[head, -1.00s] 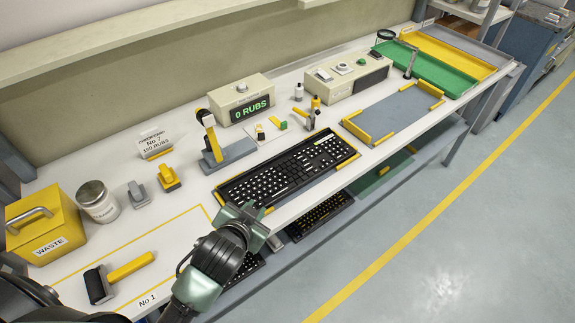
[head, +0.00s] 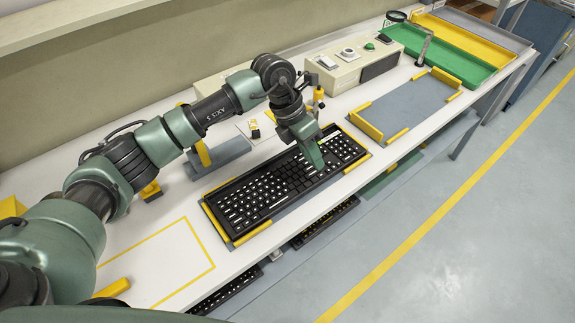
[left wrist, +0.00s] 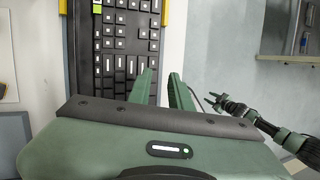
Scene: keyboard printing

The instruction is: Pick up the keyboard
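The black keyboard (head: 262,192) with white-marked keys lies on a grey mat with yellow edge guides on the bench. My left gripper (head: 315,158) reaches down over the keyboard's right half, close to its front edge, and hides some keys. In the left wrist view, the two green fingers (left wrist: 162,76) are apart with nothing between them. One overlaps the keyboard (left wrist: 128,45); the other is just beyond its edge. Contact cannot be told. My right gripper (left wrist: 224,104) shows small at the right of the left wrist view, away from the keyboard; its opening is unclear.
An empty grey mat (head: 402,108) with yellow guides lies right of the keyboard. A beige control box (head: 350,62) stands behind it, and a green tray (head: 440,46) lies farther right. More keyboards (head: 325,222) are on the shelf below. A yellow outlined area (head: 160,262) is at left.

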